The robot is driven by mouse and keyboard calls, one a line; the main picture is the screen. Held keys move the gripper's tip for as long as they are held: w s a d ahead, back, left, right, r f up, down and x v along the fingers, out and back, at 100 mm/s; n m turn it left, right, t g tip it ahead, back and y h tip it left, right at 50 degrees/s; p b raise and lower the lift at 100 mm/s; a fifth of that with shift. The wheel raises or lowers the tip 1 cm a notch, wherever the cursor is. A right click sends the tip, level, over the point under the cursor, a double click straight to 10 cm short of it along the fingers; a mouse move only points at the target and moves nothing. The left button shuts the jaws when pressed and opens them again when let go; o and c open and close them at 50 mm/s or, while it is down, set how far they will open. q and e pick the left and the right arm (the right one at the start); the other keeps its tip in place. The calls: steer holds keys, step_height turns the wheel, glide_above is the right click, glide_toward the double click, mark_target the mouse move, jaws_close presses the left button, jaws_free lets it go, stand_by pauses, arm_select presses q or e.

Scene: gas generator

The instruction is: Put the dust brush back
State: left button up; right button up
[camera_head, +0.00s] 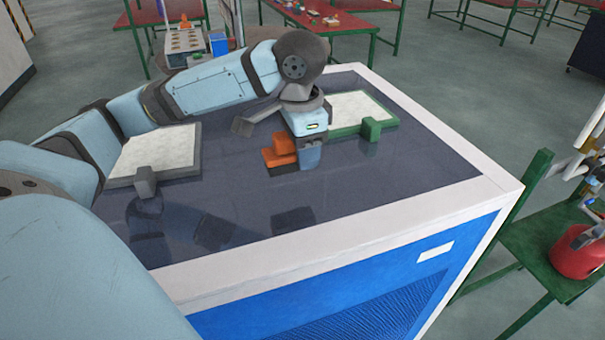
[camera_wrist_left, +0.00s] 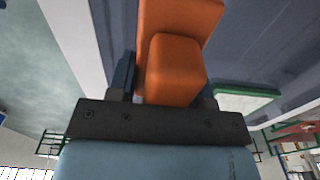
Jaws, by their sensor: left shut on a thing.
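The dust brush, an orange block-like piece (camera_head: 278,157), is near the middle of the dark glossy top (camera_head: 380,178) of the blue and white machine. My left gripper (camera_head: 303,158) reaches down over it from above and is shut on it. In the left wrist view the orange brush (camera_wrist_left: 178,65) is between the two fingers (camera_wrist_left: 165,90), with a wider orange part beyond it. I cannot tell whether its underside touches the surface. My right gripper is not in view.
A grey-framed pale panel (camera_head: 158,147) with a grey block (camera_head: 145,182) lies to the left. A green-framed pale panel (camera_head: 357,105) with a green block (camera_head: 371,129) lies to the right. The near part of the top is clear. A green table with a red container (camera_head: 577,250) stands at right.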

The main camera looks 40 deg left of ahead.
mark_target(303, 190)
arm_select(q)
steer(key=shift+f, duration=3.35)
steer(key=o, duration=1.2)
steer(key=shift+f, duration=0.1)
steer(key=r, duration=1.2)
steer(key=shift+s+r, duration=0.15)
steer(key=shift+s, duration=0.1)
